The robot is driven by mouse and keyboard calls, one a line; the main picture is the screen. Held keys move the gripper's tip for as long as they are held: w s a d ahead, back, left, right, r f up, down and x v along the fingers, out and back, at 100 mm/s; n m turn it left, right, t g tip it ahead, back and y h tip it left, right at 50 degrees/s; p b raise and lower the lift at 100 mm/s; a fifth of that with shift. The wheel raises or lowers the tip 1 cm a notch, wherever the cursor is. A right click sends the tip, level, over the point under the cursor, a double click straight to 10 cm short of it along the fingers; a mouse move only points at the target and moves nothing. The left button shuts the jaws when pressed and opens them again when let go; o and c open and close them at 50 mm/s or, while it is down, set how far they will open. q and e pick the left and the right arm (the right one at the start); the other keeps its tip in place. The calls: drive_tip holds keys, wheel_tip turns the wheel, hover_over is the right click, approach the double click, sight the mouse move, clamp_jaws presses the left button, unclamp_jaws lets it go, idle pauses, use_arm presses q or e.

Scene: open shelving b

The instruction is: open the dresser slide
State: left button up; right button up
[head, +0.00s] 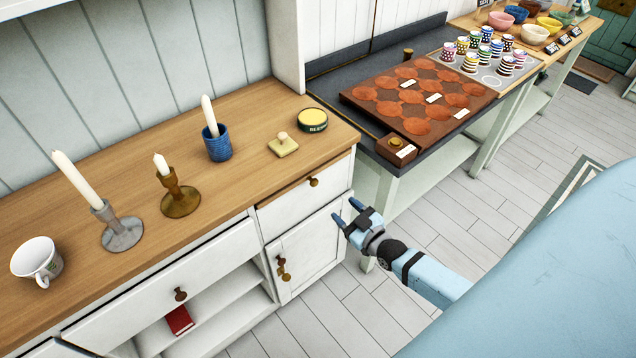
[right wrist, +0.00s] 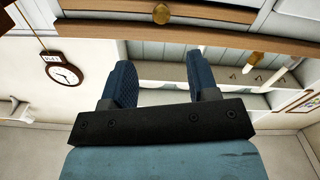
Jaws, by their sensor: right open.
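The white dresser with a wooden top (head: 240,130) stands on the left. A wider front (head: 150,305) to the left has a knob (head: 180,294). A cupboard door (head: 310,250) below the small drawer has a knob (head: 281,261). My right gripper (head: 346,211) is open and empty, just right of the dresser's front, apart from the small drawer's knob. In the right wrist view, a knob (right wrist: 161,13) shows beyond the spread fingers (right wrist: 161,85). My left gripper is not in view.
Candlesticks (head: 180,195), a mug (head: 37,260), a blue cup (head: 217,144) and a round tin (head: 312,120) stand on the dresser top. A red book (head: 179,319) lies on a lower shelf. Floor before the dresser is clear.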

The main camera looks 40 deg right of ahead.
sight(316, 184)
drive_tip(key=w, duration=0.8)
drive_tip(key=w+a, duration=0.1)
drive_tip(key=w, duration=0.3)
drive_tip(key=shift+w+a, duration=0.1)
drive_tip(key=shift+w, duration=0.1)
clamp_jaws()
drive_tip(key=shift+s, duration=0.15)
